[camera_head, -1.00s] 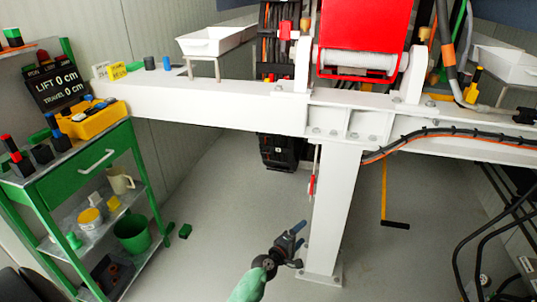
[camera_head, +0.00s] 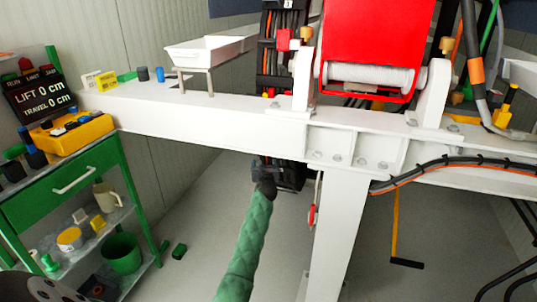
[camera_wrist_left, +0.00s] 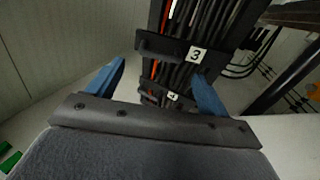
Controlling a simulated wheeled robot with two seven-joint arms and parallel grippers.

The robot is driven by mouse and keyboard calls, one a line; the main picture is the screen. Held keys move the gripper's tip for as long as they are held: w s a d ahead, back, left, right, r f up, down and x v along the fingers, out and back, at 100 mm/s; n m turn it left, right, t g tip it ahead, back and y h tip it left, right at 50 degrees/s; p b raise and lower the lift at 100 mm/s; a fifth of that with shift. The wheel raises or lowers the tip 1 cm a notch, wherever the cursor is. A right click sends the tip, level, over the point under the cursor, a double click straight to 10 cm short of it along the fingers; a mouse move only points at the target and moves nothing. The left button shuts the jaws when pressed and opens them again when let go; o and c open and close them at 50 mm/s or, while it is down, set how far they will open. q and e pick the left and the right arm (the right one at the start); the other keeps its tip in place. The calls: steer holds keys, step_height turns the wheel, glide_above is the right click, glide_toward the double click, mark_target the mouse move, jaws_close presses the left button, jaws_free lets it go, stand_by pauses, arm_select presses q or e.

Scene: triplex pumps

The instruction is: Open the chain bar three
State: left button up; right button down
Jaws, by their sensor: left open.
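The black cable chain (camera_wrist_left: 178,72) fills the upper middle of the left wrist view, with dark and orange cables inside. A dark bar labelled 3, chain bar three (camera_wrist_left: 165,46), crosses it and looks closed. A second crossbar labelled 4 (camera_wrist_left: 172,96) lies lower, between my fingers. My left gripper (camera_wrist_left: 159,70) is open, its blue fingers on either side of the chain, below bar three. I cannot tell whether they touch it. In the head view my left gripper (camera_head: 267,168) is below the white beam, beside the lower chain (camera_head: 292,178). My right gripper is not in view.
The white beam (camera_head: 240,113) spans above my left arm, and its white leg (camera_head: 340,225) stands to the right. A red-handled part (camera_head: 312,216) hangs beside the leg. A green cart (camera_head: 80,180) stands at left. The floor between cart and leg is mostly clear.

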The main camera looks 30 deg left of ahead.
arm_select(q)
steer(key=shift+b+x, duration=0.7)
steer(key=shift+x, duration=2.95)
steer(key=shift+r, duration=0.1)
steer(key=c, duration=1.2)
